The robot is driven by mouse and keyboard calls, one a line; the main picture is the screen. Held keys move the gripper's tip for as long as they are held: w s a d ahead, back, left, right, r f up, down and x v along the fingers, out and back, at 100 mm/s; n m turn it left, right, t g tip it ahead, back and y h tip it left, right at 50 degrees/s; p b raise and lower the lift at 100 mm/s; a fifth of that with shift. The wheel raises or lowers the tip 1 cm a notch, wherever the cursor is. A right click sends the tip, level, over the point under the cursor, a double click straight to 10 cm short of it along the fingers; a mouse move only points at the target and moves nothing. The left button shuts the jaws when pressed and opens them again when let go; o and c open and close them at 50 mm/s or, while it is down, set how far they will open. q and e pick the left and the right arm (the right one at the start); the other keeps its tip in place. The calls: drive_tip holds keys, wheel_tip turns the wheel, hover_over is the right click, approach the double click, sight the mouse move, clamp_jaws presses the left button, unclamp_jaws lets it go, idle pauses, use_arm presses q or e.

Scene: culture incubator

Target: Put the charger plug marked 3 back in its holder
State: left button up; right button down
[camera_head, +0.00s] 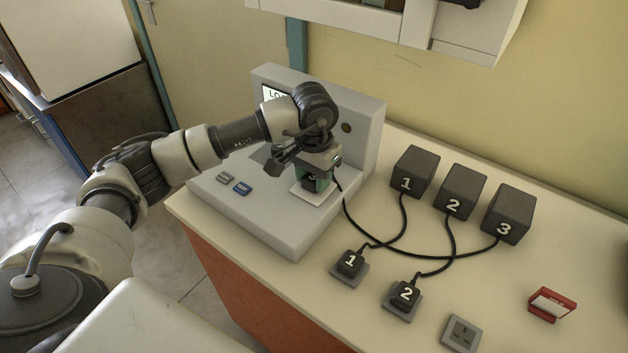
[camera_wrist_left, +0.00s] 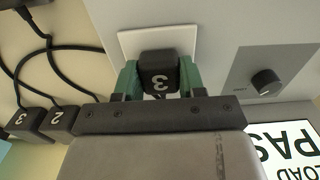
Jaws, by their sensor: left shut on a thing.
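The black charger plug marked 3 (camera_head: 312,180) is between the green fingers of my left gripper (camera_head: 315,184), which is shut on it. The plug is at the white square plate (camera_head: 320,198) on the grey tester; I cannot tell whether it is seated there or just above. In the left wrist view, plug 3 (camera_wrist_left: 160,72) shows its number upside down, in front of the white plate (camera_wrist_left: 133,42). An empty grey socket holder (camera_head: 461,334) lies at the front of the bench, right of the holders with plug 1 (camera_head: 350,262) and plug 2 (camera_head: 405,295). My right gripper is not in view.
Black charger boxes 1 (camera_head: 414,172), 2 (camera_head: 460,191) and 3 (camera_head: 507,214) stand behind the plugs. Their black cables cross on the bench. A red object with a white label (camera_head: 551,305) is at right. The tester's screen (camera_wrist_left: 285,150) partly reads "LOAD PAS".

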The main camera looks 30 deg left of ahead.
sight(314, 177)
use_arm(q)
drive_tip(key=shift+r+p, duration=1.35)
drive_tip(key=shift+r, duration=1.55)
drive_tip(key=shift+s, duration=0.1)
drive_tip(key=s+d+f, duration=0.2)
drive_tip(key=s+d, duration=0.1)
drive_tip(key=s, duration=0.3)
drive_tip(key=s+d+f+n, duration=0.1)
drive_tip(key=s+d+f, duration=0.1)
drive_tip(key=s, duration=0.5)
drive_tip(key=shift+d+f+n, duration=0.3)
drive_tip(key=shift+d+f, duration=0.1)
drive_tip(key=shift+d, duration=0.1)
